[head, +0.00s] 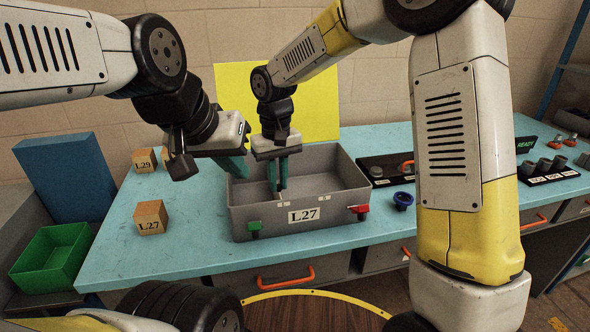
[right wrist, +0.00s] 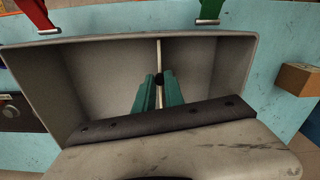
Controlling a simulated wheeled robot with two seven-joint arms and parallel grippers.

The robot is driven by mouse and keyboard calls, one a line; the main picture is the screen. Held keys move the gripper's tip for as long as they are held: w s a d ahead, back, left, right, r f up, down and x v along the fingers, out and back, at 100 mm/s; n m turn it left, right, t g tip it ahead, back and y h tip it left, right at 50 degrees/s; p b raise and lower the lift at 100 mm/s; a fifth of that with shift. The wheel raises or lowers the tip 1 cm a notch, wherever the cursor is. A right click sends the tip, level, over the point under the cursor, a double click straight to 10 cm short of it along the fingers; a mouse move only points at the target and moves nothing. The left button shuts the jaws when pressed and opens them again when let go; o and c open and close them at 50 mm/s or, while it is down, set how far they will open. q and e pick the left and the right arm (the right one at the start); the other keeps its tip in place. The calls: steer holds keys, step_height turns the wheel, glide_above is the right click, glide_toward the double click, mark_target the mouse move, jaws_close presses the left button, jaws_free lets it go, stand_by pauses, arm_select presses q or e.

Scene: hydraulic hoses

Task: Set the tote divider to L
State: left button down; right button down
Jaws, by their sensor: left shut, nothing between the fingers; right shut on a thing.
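The grey tote (head: 250,218) labelled L27 stands on the blue bench, with a green clip (head: 255,227) at its front left and a red clip (head: 358,210) at its front right. The thin pale divider (right wrist: 158,70) stands upright inside it, between the two clips in the right wrist view. My right gripper (head: 277,188) reaches down into the tote, its teal fingers (right wrist: 158,95) shut on the divider. My left gripper (head: 238,170) is shut and empty by the tote's back left rim. The divider is mostly hidden behind the fingers in the head view.
Wooden blocks labelled L27 (head: 151,217) and L29 (head: 145,160) sit left of the tote. A blue ring-shaped piece (head: 403,200) and a black tray (head: 378,175) lie to its right. A green bin (head: 52,258) stands left of the bench.

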steer(key=shift+a, duration=0.25)
steer(key=c, duration=1.4)
jaws_free()
steer(key=shift+r, duration=0.1)
step_height(320, 180, up, 8)
steer(key=shift+f, duration=0.2)
steer(key=s+d+r+m+t+y, duration=0.1)
steer(key=s+d+r+m+t, duration=0.1)
steer(key=s+d, duration=0.6)
steer(key=s+d+r+m+t+y, duration=0.1)
steer(key=s+d+r+m+t, duration=0.2)
steer(key=s+d, duration=0.5)
steer(key=d+r+t, duration=0.1)
steer(key=d, duration=0.7)
steer(key=shift+s+d, duration=0.25)
